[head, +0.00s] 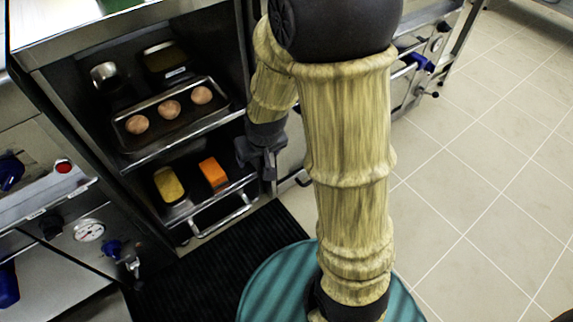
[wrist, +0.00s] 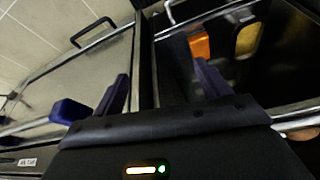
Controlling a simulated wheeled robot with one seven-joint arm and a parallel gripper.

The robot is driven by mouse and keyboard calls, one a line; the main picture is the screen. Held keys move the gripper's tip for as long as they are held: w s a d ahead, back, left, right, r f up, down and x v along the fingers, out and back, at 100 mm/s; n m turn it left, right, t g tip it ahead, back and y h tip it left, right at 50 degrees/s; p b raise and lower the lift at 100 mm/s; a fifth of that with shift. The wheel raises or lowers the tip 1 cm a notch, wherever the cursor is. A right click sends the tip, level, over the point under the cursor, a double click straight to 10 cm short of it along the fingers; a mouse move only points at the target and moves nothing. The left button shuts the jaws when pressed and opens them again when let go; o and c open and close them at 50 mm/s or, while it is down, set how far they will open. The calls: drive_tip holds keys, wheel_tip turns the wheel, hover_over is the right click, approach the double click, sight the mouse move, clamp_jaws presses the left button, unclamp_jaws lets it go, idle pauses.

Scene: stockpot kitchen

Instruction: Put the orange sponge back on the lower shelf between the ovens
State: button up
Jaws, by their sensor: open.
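The orange sponge (head: 213,172) lies on the lower shelf (head: 232,189) between the ovens, near its right side. It also shows in the wrist view (wrist: 199,46), just beyond the tip of the right finger. My gripper (head: 257,165) is open and empty, to the right of the orange sponge at the right edge of the shelf opening. In the wrist view the space between my fingers (wrist: 161,68) holds no object; the frame edge shows beyond it.
A tray (head: 182,133) with several round buns sits on the shelf above, with metal containers (head: 104,74) behind. A metal bar (head: 222,221) runs along the front below the lower shelf. Oven fronts with knobs flank the opening. Tiled floor (head: 480,170) at the right is clear.

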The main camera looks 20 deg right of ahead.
drive_tip(key=s+d+r+m+g, duration=0.1)
drive_tip(key=s+d+r, duration=0.3)
drive_tip(key=s, duration=0.5)
drive_tip(key=shift+r, duration=0.2)
wheel_tip(320, 180, up, 14)
drive_tip(key=p, duration=1.4)
drive_tip(key=shift+c, duration=0.3)
